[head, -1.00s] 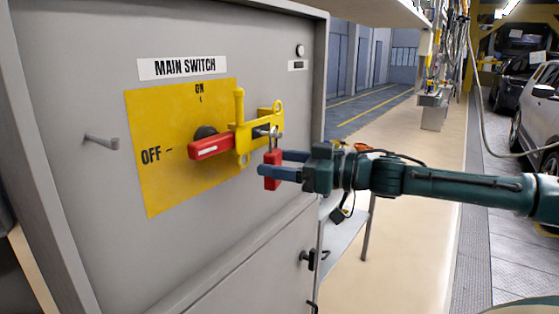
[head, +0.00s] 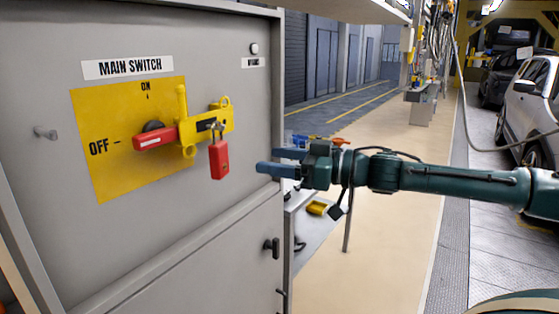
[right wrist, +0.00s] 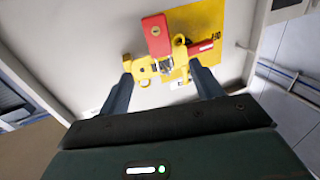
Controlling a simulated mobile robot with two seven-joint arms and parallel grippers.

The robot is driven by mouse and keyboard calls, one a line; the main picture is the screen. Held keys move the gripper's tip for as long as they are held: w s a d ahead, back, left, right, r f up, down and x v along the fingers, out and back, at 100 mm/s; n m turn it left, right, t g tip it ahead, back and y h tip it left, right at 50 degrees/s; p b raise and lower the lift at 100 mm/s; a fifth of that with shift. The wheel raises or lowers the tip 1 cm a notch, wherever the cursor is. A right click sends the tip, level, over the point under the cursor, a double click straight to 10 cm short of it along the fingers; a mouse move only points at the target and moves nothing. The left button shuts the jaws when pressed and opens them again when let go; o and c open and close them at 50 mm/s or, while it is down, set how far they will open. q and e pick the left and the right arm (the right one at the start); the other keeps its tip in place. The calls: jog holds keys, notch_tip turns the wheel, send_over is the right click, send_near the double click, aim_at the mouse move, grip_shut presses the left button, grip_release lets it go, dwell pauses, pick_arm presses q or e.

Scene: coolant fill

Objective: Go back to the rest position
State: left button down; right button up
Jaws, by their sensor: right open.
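My right gripper (head: 279,162) is open and empty, to the right of the red padlock (head: 219,160) and apart from it. The padlock hangs from the yellow lockout bracket (head: 187,128) on the main switch. The red switch handle (head: 155,139) points toward the OFF mark on the yellow plate (head: 110,180). In the right wrist view the open fingers (right wrist: 160,88) show with the padlock (right wrist: 157,34) and the yellow bracket (right wrist: 140,68) beyond them. My left gripper is not in view.
The grey cabinet (head: 190,245) fills the left, with a peg (head: 46,132) and a door latch (head: 272,246). A low table (head: 318,235) with a yellow item (head: 317,208) stands behind my right gripper. Open floor (head: 390,255) lies to the right, with cars beyond.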

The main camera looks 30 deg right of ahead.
jog(key=shift+s+d, duration=0.1)
jog(key=s+f+m+h, duration=0.2)
jog(key=f+h, duration=0.1)
jog(key=f, duration=1.1)
jog(key=s+f+m+h, duration=0.2)
jog(key=s+f, duration=0.1)
jog(key=f, duration=1.1)
jog(key=s+a+f+g+h, duration=0.3)
jog(key=s+a+f+g, duration=0.1)
jog(key=s+a+f, duration=1.2)
notch_tip(320, 180, down, 4)
jog(key=shift+a+r+m+g, duration=0.25)
jog(key=shift+a+m+g, duration=0.05)
jog(key=shift+a, duration=0.1)
jog(key=shift+c, duration=0.3)
